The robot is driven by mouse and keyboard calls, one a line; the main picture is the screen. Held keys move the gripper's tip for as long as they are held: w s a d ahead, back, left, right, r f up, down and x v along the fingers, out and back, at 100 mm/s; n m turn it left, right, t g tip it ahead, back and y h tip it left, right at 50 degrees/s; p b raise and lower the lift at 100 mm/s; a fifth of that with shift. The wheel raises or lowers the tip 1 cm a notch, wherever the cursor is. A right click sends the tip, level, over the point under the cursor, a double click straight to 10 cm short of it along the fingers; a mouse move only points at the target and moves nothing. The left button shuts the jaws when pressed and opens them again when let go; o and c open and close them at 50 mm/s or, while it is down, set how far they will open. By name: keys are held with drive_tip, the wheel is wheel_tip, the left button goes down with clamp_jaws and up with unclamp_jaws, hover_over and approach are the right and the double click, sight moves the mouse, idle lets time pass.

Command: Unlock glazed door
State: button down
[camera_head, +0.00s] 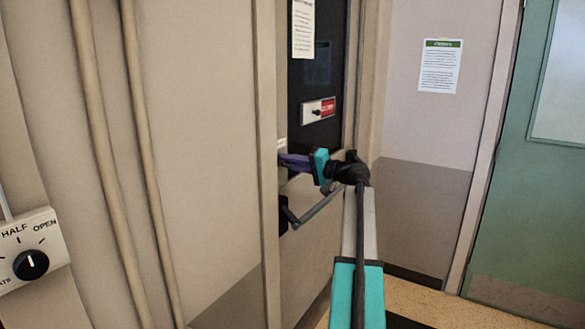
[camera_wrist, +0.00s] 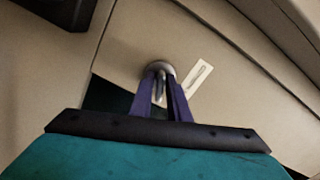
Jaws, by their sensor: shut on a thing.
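The glazed door (camera_head: 318,240) stands in its beige frame at the middle of the head view, with a dark glass pane (camera_head: 313,75) above a beige lower panel. A lever handle (camera_head: 318,207) sits on it below my gripper (camera_head: 285,159). In the wrist view, the purple fingers of my gripper (camera_wrist: 160,88) are shut on a small metal lock piece at a round metal lock fitting (camera_wrist: 157,67). The fingers hide most of that piece, and I cannot tell whether it is a key or a turn knob.
A white and red indicator plate (camera_head: 318,110) and a paper notice (camera_head: 303,28) are on the pane. A dial (camera_head: 31,262) and vertical pipes (camera_head: 100,140) are on the left. A notice (camera_head: 440,66) and a green door (camera_head: 540,190) are on the right.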

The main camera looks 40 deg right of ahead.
drive_tip(key=shift+n+b, duration=1)
drive_tip(key=shift+b, duration=0.5)
drive_tip(key=shift+f+n+b, duration=0.15)
drive_tip(key=shift+n+b, duration=0.15)
drive_tip(key=shift+b, duration=0.4)
drive_tip(key=shift+n+b, duration=2.1)
drive_tip(key=shift+b, duration=1.6)
drive_tip(key=shift+n+b, duration=0.7)
drive_tip(key=shift+b, duration=0.3)
drive_tip(key=shift+n+b, duration=1.9)
drive_tip(key=shift+b, duration=1.3)
drive_tip(key=shift+n+b, duration=1)
drive_tip(key=shift+b, duration=0.45)
